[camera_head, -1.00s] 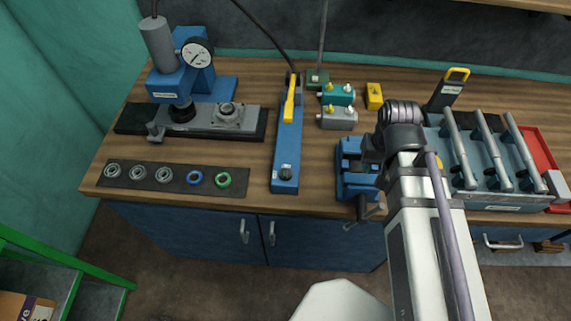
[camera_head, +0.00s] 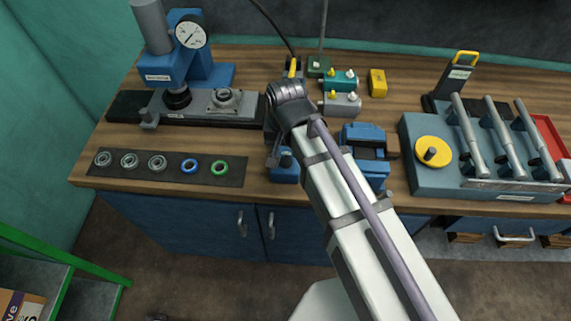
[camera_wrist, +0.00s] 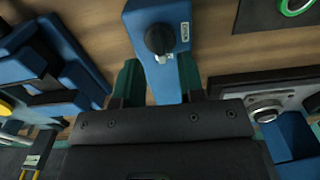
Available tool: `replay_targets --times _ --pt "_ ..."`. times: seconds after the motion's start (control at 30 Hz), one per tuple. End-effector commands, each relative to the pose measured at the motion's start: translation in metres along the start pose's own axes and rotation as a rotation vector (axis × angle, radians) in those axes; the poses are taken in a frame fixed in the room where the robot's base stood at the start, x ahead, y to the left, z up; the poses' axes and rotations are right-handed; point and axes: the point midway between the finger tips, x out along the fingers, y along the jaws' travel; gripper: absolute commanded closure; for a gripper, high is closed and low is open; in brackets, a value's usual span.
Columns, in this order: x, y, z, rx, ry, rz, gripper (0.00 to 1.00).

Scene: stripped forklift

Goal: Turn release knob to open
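The release knob (camera_wrist: 159,39) is dark and round, on the end of a long blue pump body (camera_wrist: 172,70), next to a small white label. In the head view the knob (camera_head: 286,160) shows at the front end of the pump, beside my arm, which hides most of the pump. In the wrist view my gripper (camera_wrist: 158,80) is open and empty. Its two green fingers appear either side of the blue body, with the knob ahead of them in the picture. I cannot tell the height above the body. The fingers are hidden in the head view.
A blue vise (camera_head: 364,142) stands to the right of the pump. A dark mat (camera_head: 120,178) with several rings and a press (camera_head: 180,62) lie to the left. A valve block with a yellow knob (camera_head: 433,152) and levers is further right.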

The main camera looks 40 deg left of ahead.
Motion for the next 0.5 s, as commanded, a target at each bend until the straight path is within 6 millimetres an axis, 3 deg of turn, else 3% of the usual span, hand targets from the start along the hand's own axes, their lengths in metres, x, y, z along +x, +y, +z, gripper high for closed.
replay_targets --times 0.03,0.13,0.43,0.5 --pt "0.024 0.0 0.0 0.0 0.0 0.0 0.64" --pt "0.035 0.0 0.0 0.0 0.0 0.0 0.64" --pt "0.034 0.0 0.0 0.0 0.0 0.0 0.64" --pt "0.034 0.0 0.0 0.0 0.0 0.0 0.71"
